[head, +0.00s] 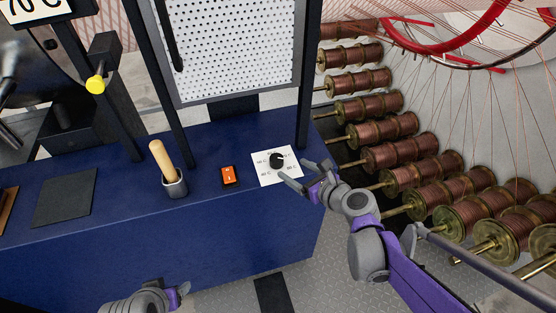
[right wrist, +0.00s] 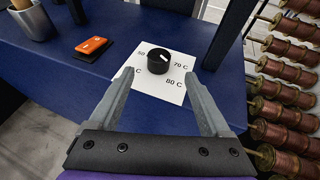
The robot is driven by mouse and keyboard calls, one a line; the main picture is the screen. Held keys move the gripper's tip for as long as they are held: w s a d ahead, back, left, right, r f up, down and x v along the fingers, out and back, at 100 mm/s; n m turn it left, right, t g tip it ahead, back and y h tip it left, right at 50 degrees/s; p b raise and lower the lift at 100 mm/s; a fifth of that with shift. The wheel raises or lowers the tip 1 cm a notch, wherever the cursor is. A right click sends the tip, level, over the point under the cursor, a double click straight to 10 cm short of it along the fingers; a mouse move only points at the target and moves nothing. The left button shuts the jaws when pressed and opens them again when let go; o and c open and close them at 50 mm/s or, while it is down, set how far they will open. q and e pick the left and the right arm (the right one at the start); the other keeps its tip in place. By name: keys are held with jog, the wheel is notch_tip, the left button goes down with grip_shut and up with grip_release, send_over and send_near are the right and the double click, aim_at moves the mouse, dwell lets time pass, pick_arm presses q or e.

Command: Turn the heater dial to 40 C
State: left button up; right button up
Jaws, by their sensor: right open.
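The heater dial (head: 277,160) is a black round knob on a white card (head: 262,178) marked with temperatures, on the blue bench top. In the right wrist view the knob (right wrist: 158,63) has a white pointer mark that points up and right, toward the 70 C side. Labels 50, 70 C and 80 C are readable there; a label at the left is partly hidden by a finger. My right gripper (head: 295,172) is open and empty, its fingers just short of the knob, one on each side in the wrist view (right wrist: 163,95). My left gripper (head: 182,290) is low in the head view, partly seen.
An orange rocker switch (head: 228,175) sits left of the card, and a grey cup (head: 174,184) with a wooden handle stands farther left. A framed perforated panel (head: 245,50) rises behind. Copper spools (head: 390,155) line the right side.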

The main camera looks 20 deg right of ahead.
aim_at(279, 160)
jog(key=b+x, duration=0.1)
jog(key=x, duration=0.9)
grip_shut()
